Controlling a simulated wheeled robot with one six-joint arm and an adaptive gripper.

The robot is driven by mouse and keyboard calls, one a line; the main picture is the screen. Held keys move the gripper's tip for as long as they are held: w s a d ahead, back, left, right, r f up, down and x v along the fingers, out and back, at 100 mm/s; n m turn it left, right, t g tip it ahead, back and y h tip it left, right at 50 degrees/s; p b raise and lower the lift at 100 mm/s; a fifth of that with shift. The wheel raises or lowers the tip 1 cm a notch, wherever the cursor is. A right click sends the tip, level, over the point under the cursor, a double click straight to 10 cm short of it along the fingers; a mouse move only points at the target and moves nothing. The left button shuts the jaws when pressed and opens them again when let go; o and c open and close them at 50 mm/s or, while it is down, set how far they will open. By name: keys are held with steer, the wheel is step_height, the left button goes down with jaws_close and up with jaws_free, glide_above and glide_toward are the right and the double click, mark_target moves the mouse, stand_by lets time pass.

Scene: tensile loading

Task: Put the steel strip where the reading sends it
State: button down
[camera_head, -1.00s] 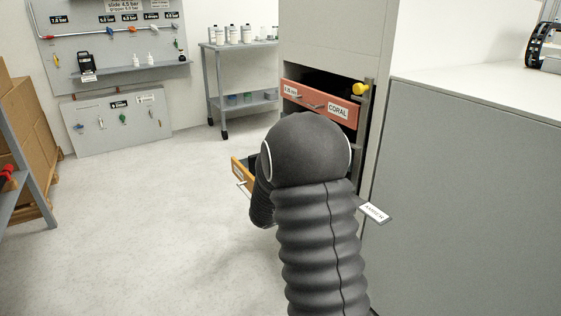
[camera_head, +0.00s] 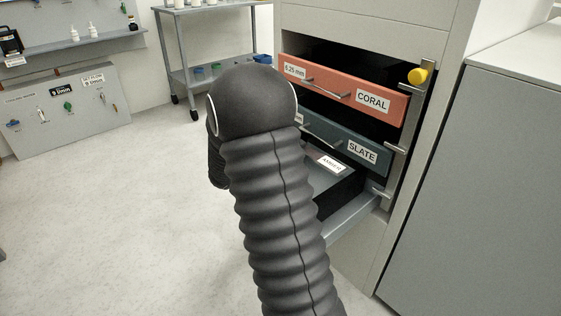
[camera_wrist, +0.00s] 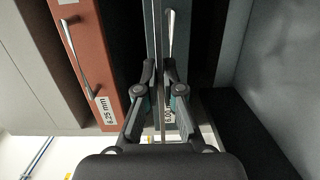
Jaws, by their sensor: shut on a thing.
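My gripper (camera_wrist: 159,72) is in the middle of the wrist view. Its fingers are closed on a thin strip seen nearly edge-on, the steel strip (camera_wrist: 157,35), which runs up the picture. The slate drawer front, with its handle (camera_wrist: 171,30), lies behind the strip and fingers. The coral drawer (camera_wrist: 80,50), labelled 6.25 mm, is to their left. In the head view the coral drawer (camera_head: 335,88) stands above the slate drawer (camera_head: 374,138). My gripper is hidden there behind my arm. A pale label (camera_head: 331,164) shows below the slate drawer; I cannot read it surely.
A lower drawer (camera_head: 352,216) is pulled out below the slate one. A yellow knob (camera_head: 418,76) sits on the bar at the cabinet's right edge. A grey cabinet (camera_head: 475,170) stands to the right. The floor at left is clear. A wheeled shelf (camera_head: 214,75) stands behind.

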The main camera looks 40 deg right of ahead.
step_height(320, 180, down, 10)
steer(key=b, duration=0.1)
steer(key=shift+w, duration=0.15)
stand_by(0.4)
steer(key=shift+f, duration=0.2)
